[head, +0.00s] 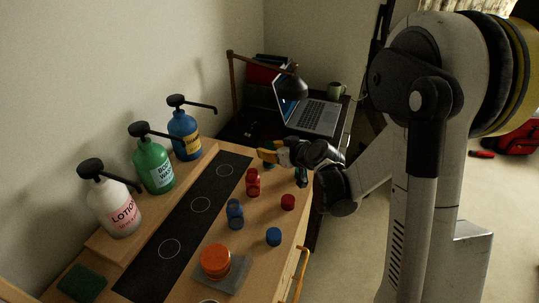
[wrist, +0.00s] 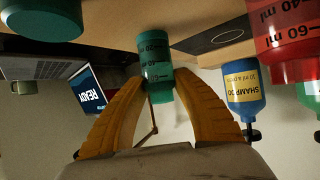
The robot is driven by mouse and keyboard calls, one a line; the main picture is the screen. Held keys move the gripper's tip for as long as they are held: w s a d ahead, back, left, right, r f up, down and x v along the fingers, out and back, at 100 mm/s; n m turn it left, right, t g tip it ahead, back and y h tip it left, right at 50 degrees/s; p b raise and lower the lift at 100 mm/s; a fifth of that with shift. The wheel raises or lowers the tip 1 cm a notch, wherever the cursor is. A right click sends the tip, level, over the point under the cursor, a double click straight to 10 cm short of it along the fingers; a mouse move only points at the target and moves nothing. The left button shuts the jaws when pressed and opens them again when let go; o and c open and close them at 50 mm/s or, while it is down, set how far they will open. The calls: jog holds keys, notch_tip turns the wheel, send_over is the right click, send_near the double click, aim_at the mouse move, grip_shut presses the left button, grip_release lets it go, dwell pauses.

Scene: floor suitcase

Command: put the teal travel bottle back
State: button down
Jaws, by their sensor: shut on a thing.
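My gripper (head: 268,154) is over the far end of the wooden counter, its yellow fingers shut on the teal travel bottle (wrist: 155,65). In the wrist view, which looks upside down, the bottle is see-through teal with dark ml marks and sits between the fingertips. In the head view it is mostly hidden by the fingers. I cannot tell whether its base touches the counter. A separate teal piece, probably its cap (wrist: 40,18), shows at the wrist view's upper left. A black strip with white circles (head: 201,205) lies left of the gripper.
Pump bottles, white (head: 118,212), green (head: 154,168) and blue (head: 185,137), stand on a raised ledge. Red (head: 253,184) and blue (head: 235,214) travel bottles, red (head: 288,202) and blue (head: 274,237) caps and an orange piece (head: 215,260) stand nearby. A laptop (head: 312,114) is behind.

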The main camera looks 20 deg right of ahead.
jog(key=shift+f, duration=0.15)
jog(key=shift+f, duration=0.15)
jog(key=c, duration=1)
grip_release()
jog(key=shift+s+r+p, duration=0.1)
jog(key=shift+r+p, duration=0.2)
jog(key=s+r+m+g+h+p, duration=0.1)
jog(key=s+r, duration=0.3)
jog(key=s, duration=0.6)
jog(key=s+r+m+g+h+p, duration=0.1)
jog(key=s+r, duration=0.3)
jog(key=s, duration=0.5)
jog(key=s+r+m+g+h+p, duration=0.1)
jog(key=s+r, duration=0.3)
jog(key=s, duration=0.6)
jog(key=shift+s+r+m+g+h+p, duration=0.1)
jog(key=shift+s+m+g+h+p, duration=0.25)
jog(key=shift+m+g+h, duration=0.25)
